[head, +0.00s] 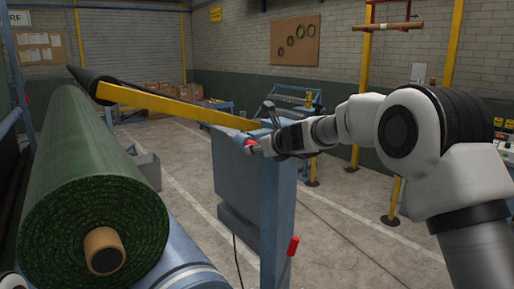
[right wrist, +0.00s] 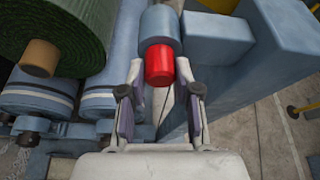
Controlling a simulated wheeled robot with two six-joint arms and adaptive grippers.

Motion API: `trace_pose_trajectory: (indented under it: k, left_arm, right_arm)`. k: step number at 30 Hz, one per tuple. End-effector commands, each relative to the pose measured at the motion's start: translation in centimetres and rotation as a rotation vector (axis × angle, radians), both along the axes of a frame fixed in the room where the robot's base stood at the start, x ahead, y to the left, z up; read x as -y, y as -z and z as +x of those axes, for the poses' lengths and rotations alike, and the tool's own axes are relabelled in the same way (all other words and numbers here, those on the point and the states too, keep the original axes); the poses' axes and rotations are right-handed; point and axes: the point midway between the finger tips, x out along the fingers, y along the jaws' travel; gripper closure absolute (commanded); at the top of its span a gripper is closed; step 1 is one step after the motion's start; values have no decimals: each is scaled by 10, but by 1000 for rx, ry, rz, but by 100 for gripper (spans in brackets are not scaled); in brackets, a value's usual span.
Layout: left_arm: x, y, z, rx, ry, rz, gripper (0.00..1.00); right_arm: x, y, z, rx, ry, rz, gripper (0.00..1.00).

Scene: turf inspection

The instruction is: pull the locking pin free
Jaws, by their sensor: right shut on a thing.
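The locking pin shows as a red cylindrical knob (right wrist: 159,66) at the end of a round blue housing (right wrist: 160,28) in the right wrist view. In the head view the red knob (head: 251,144) is a small spot at the top of the blue post (head: 265,190). My right gripper (head: 259,141) is at the knob, its arm coming in from the right. In the right wrist view the fingers (right wrist: 160,72) stand on either side of the knob, shut on it. The pin's shank is not visible. My left gripper is not in view.
A yellow bar (head: 185,106) reaches left from the post top, over the floor. A large green turf roll (head: 85,180) lies on blue rollers at the left. A red-handled lever (head: 293,246) is low on the post. Open floor (head: 345,230) lies right of the post.

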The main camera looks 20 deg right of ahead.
Motion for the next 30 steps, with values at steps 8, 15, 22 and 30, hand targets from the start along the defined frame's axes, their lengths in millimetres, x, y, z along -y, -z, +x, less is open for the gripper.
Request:
trace_pose_trajectory:
  k: [8,15,22,30]
  left_arm:
    - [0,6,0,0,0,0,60]
    - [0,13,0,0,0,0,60]
    - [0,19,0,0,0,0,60]
    - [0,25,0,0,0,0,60]
  right_arm:
    - [3,1,-6,0,1,1,100]
    - [6,1,-14,1,1,1,100]
    - [8,1,-22,0,1,0,100]
    - [12,1,-31,0,1,0,100]
